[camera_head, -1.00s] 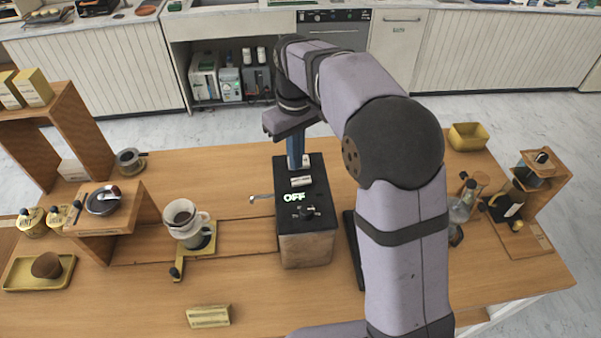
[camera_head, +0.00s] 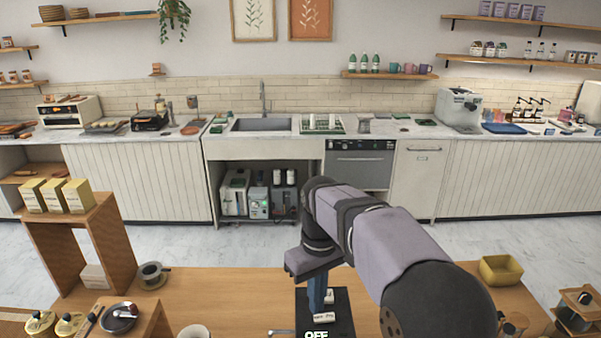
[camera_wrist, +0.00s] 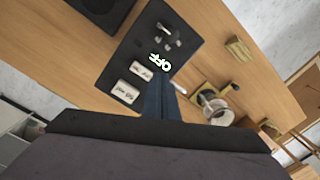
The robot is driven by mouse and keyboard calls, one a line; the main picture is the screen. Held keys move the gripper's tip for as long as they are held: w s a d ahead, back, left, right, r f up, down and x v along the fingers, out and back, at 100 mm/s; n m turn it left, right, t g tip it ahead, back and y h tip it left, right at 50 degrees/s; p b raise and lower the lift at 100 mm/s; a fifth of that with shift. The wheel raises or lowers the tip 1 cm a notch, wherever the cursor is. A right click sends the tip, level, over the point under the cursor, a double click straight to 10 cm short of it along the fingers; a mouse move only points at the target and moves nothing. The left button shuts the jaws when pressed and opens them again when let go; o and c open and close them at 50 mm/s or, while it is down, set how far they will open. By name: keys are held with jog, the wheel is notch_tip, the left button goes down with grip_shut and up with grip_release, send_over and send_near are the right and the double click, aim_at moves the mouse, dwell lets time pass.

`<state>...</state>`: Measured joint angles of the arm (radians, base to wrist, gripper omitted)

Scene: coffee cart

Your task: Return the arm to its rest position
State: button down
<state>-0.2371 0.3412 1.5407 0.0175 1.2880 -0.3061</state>
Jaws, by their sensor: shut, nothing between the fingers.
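My gripper (camera_head: 317,294) points down over the black-topped machine (camera_head: 341,312) with the lit OFF display at the front of the cart. In the wrist view the blue fingers of my gripper (camera_wrist: 158,98) are closed together with nothing between them. The machine (camera_wrist: 128,60) lies just beyond the fingertips there, with its OFF display, knob and two white labelled blocks. I cannot tell the exact gap between fingertips and machine top. My arm reaches in from the lower right of the head view and hides part of the cart.
A wooden shelf (camera_head: 98,224) with yellow boxes stands at left. A yellow bin (camera_head: 500,269) sits at right. In the wrist view a glass dripper (camera_wrist: 217,108) stands beside the machine, and a yellow block (camera_wrist: 239,50) lies on the wood top. Bare wood (camera_head: 235,286) lies left of the machine.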

jog(key=shift+m+g, duration=0.3)
jog(key=shift+m, duration=0.1)
jog(key=s+f+b, duration=0.1)
jog(key=s, duration=0.2)
jog(key=s+f, duration=0.2)
jog(key=s, duration=0.1)
jog(key=s+d+f+b, duration=0.1)
jog(key=s, duration=0.2)
jog(key=shift+s+f+b, duration=0.15)
jog(key=shift+f+b, duration=0.05)
jog(key=shift+b, duration=0.15)
jog(key=s+d+f+m+t, duration=0.1)
jog(key=s+d+f+m, duration=0.4)
jog(key=s+d+f, duration=0.4)
jog(key=shift+s+d+f, duration=0.2)
jog(key=shift+s+f, duration=0.3)
jog(key=shift+f, duration=0.3)
